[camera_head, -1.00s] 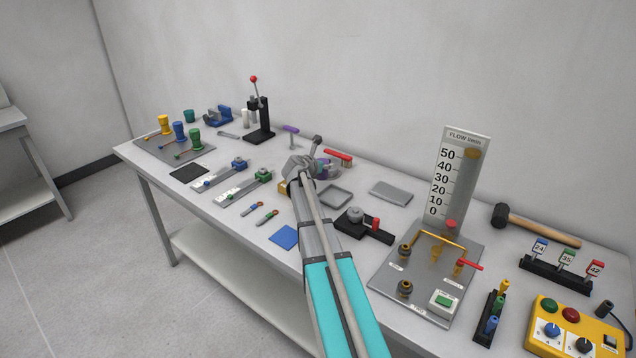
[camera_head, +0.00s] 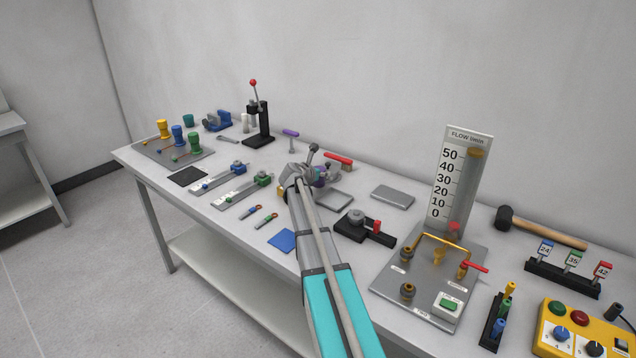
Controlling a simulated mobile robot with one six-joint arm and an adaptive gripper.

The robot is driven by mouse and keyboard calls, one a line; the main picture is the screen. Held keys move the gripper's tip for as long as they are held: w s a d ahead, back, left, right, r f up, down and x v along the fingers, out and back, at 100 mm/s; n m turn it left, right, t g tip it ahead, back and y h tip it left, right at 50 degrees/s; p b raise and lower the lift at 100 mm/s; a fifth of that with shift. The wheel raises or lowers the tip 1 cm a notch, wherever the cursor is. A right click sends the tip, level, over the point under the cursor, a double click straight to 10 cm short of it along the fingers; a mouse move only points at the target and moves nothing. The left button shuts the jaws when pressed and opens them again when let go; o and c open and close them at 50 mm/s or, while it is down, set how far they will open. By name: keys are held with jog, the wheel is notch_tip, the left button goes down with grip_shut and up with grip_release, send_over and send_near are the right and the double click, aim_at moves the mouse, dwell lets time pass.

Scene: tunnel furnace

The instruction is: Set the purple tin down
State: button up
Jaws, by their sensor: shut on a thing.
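My gripper (camera_head: 312,178) is over the middle of the bench, shut on the purple tin (camera_head: 319,174). Only a small purple patch of the tin shows, at the right of the gripper; the wrist and forearm hide the rest. I cannot tell whether the tin touches the bench or is held just above it. A shallow grey tray (camera_head: 336,205) lies just right of the gripper, partly behind my arm.
A red-handled clamp (camera_head: 339,160) stands close behind the gripper, and a purple-handled post (camera_head: 291,136) is behind left. A blue square (camera_head: 281,241) lies in front.

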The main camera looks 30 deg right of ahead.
jog(key=shift+f+b, duration=0.9)
jog(key=shift+f, duration=0.35)
jog(key=shift+f, duration=0.15)
jog(key=o, duration=1.2)
jog(key=shift+o, duration=0.2)
jog(key=shift+r, duration=0.2)
jog(key=shift+s+a+r, duration=0.1)
jog(key=p+v, duration=0.4)
jog(key=v, duration=0.6)
jog(key=shift+s+a+r, duration=0.1)
jog(key=shift+s+a, duration=0.05)
jog(key=shift+a, duration=0.1)
jog(key=shift+s+a+r+p, duration=0.15)
jog(key=shift+s+a+p, duration=0.15)
jog(key=shift+a, duration=0.25)
